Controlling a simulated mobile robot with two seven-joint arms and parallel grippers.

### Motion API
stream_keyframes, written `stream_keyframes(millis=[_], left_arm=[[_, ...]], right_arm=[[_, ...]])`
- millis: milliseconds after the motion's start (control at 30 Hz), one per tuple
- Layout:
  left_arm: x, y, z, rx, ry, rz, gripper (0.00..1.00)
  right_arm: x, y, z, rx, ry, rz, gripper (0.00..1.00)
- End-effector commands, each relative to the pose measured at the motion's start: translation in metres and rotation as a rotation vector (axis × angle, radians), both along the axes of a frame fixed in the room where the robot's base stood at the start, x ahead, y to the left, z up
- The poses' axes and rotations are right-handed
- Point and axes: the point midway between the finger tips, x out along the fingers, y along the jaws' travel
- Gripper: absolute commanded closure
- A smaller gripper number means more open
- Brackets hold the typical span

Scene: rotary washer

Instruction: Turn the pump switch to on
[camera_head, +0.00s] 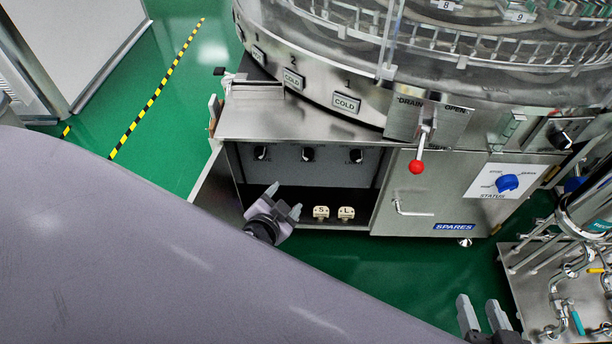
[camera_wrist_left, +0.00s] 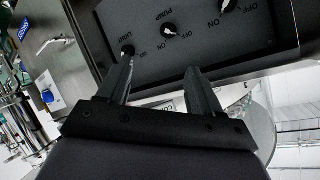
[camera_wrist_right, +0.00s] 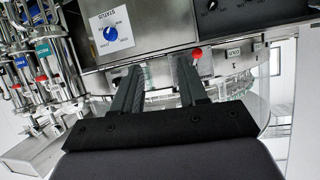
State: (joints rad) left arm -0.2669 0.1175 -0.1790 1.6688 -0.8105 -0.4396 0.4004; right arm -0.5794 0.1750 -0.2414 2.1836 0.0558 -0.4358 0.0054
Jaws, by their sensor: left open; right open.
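The pump switch (camera_head: 308,154) is the middle of three black knobs on the back panel of the open cabinet under the washer. In the left wrist view the pump switch (camera_wrist_left: 168,31) sits by the PUMP lettering, with ON and OFF marks around it. Its exact setting is too small to tell. My left gripper (camera_head: 283,200) is open and empty, in front of the cabinet opening, below and left of the pump switch and apart from it. My right gripper (camera_head: 478,303) is open and empty, low at the right, away from the panel.
Another knob (camera_head: 261,153) and the light knob (camera_wrist_left: 128,51) flank the pump switch. A cabinet door (camera_head: 213,186) stands open at left. Two small labelled blocks (camera_head: 321,212) sit on the cabinet floor. A red-balled lever (camera_head: 416,167) and blue status knob (camera_head: 507,183) are right. A pipe cart (camera_head: 530,275) stands lower right.

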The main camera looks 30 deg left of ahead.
Motion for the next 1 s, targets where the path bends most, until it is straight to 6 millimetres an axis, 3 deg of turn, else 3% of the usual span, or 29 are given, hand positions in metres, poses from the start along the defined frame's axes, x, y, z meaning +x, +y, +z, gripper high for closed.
stream_keyframes(millis=[33, 400, 733, 1000], left_arm=[[0.009, 0.003, -0.019, 0.027, -0.018, 0.005, 0.35], [0.063, 0.02, -0.062, 0.22, -0.141, 0.04, 0.35], [0.103, 0.024, -0.086, 0.383, -0.263, 0.053, 0.35], [0.121, 0.022, -0.089, 0.467, -0.33, 0.053, 0.35]], right_arm=[[0.002, 0.002, -0.017, 0.006, -0.013, 0.006, 0.57], [0.008, 0.018, -0.05, 0.047, -0.086, 0.044, 0.57], [0.005, 0.032, -0.079, 0.087, -0.136, 0.083, 0.57], [0.0, 0.039, -0.087, 0.11, -0.154, 0.105, 0.57]])
